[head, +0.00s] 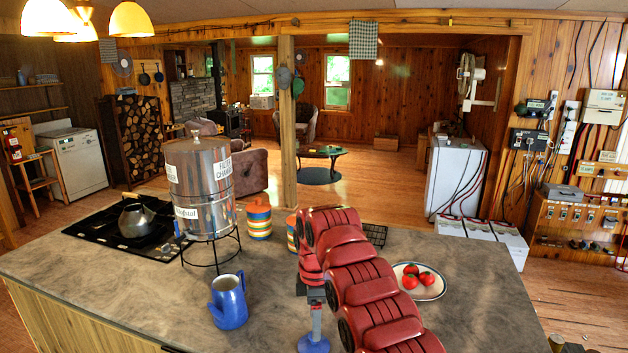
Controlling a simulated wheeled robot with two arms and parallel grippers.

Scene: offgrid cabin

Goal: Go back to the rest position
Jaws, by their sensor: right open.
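My right arm reaches up from the bottom edge over the counter and folds down at its far end. My right gripper (315,297) is at the end of this arm, small and partly hidden by the red links. It is open. My left gripper is not in view.
The grey counter (120,265) holds a steel water filter (205,180) on a wire stand, a blue jug (228,302), a kettle (136,217) on the black stove (110,238), striped jars (259,218) and a plate (432,292) of tomatoes.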

